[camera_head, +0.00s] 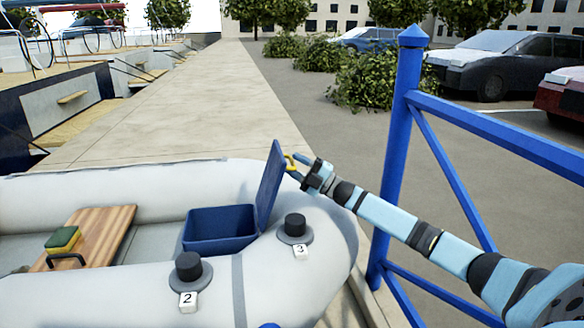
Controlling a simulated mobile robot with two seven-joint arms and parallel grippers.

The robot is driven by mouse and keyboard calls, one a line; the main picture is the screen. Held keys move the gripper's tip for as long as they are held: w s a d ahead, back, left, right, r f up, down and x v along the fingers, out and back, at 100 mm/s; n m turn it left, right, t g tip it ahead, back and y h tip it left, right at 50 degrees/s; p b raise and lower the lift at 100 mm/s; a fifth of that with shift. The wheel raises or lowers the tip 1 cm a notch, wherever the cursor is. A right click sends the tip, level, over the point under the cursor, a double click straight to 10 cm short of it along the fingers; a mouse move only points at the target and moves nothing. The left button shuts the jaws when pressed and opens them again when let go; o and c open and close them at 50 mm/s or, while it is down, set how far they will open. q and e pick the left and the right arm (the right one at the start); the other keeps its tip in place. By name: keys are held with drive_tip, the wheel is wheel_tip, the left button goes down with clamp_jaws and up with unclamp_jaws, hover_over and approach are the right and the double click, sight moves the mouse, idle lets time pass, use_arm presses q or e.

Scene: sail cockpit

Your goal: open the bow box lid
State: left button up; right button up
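The bow box (218,228) is a dark blue box in the front of the grey inflatable boat. Its blue lid (271,186) stands up steeply from the box's right edge, so the box is open on top. A small yellow handle (290,162) sticks out from the lid's upper right edge. My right gripper (294,165) is at this handle, to the right of the lid. Its two fingers look spread, one on each side of the handle; firm contact cannot be made out. My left gripper is not in view.
Black-capped valves labelled 2 (188,266) and 3 (295,225) sit on the boat's tube (330,262). A wooden board (95,235) with a green-yellow sponge (62,239) lies left of the box. A blue railing (400,130) stands behind my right arm.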

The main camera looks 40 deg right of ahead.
sight(275, 159)
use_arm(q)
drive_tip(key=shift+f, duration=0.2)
use_arm(e)
drive_tip(key=shift+w+a+r, duration=0.3)
drive_tip(key=shift+w+a, duration=0.05)
drive_tip(key=shift+w, duration=0.15)
clamp_jaws()
use_arm(q)
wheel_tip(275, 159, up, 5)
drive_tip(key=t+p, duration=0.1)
drive_tip(key=p, duration=0.3)
use_arm(e)
drive_tip(key=w+a+r+g+p, duration=0.1)
drive_tip(key=a, duration=0.1)
drive_tip(key=w+a+n+g+p, duration=0.1)
drive_tip(key=a, duration=0.1)
drive_tip(key=w+a+r+p, duration=0.1)
drive_tip(key=p, duration=0.1)
drive_tip(key=shift+a+r+n+g+h, duration=0.3)
drive_tip(key=shift+a+n+g+h, duration=0.1)
unclamp_jaws()
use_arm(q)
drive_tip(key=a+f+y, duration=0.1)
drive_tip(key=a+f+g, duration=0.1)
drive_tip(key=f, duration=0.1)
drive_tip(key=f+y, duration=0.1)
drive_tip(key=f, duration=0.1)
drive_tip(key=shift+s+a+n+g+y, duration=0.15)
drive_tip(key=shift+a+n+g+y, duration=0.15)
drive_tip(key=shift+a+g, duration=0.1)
